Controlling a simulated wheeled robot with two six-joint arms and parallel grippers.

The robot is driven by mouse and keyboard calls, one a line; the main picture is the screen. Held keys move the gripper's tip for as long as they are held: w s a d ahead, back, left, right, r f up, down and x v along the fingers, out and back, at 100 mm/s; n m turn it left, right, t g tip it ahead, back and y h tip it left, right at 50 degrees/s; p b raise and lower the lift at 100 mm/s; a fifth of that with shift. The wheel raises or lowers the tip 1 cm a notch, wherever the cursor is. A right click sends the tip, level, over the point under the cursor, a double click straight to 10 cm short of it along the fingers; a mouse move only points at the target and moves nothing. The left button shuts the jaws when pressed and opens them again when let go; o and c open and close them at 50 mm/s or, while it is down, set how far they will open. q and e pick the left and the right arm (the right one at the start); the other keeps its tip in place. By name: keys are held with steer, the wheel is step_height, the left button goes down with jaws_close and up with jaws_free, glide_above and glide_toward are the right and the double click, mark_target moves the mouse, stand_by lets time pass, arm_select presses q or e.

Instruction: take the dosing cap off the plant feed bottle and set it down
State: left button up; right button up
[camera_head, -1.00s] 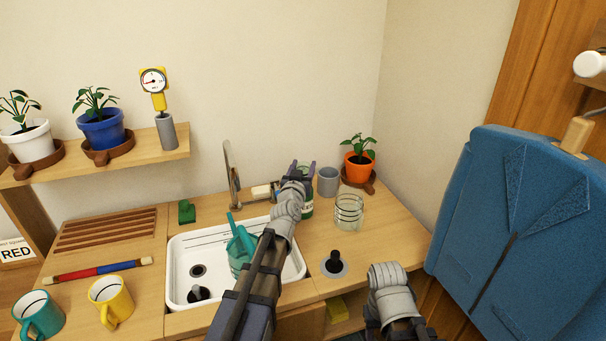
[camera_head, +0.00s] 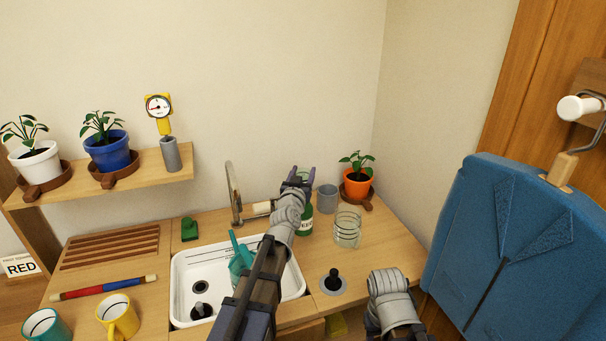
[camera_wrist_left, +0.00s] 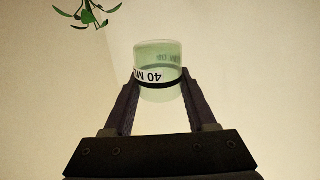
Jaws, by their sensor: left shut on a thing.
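The dosing cap (camera_wrist_left: 160,70) is a clear, pale green cup with a dark band and a "40 ML" mark. My left gripper (camera_wrist_left: 158,88) is shut on it in the left wrist view, one finger on each side. Bare wall shows below the cap there, with no bottle under it. In the head view my left gripper (camera_head: 299,174) is above the green plant feed bottle (camera_head: 306,222), which stands upright on the worktop right of the sink. My left wrist hides the bottle's upper left part. My right arm shows at the lower right, but its fingers do not.
A glass jar (camera_head: 347,228), a grey cup (camera_head: 327,198) and an orange plant pot (camera_head: 357,185) stand close right of the bottle. The tap (camera_head: 234,195) and white sink (camera_head: 182,290) are left. Worktop (camera_head: 385,245) right of the jar is clear.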

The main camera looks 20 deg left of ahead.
arm_select(q)
steer(key=shift+r+p, duration=1.85)
steer(key=shift+r, duration=0.7)
arm_select(e)
steer(key=shift+r, duration=2.55)
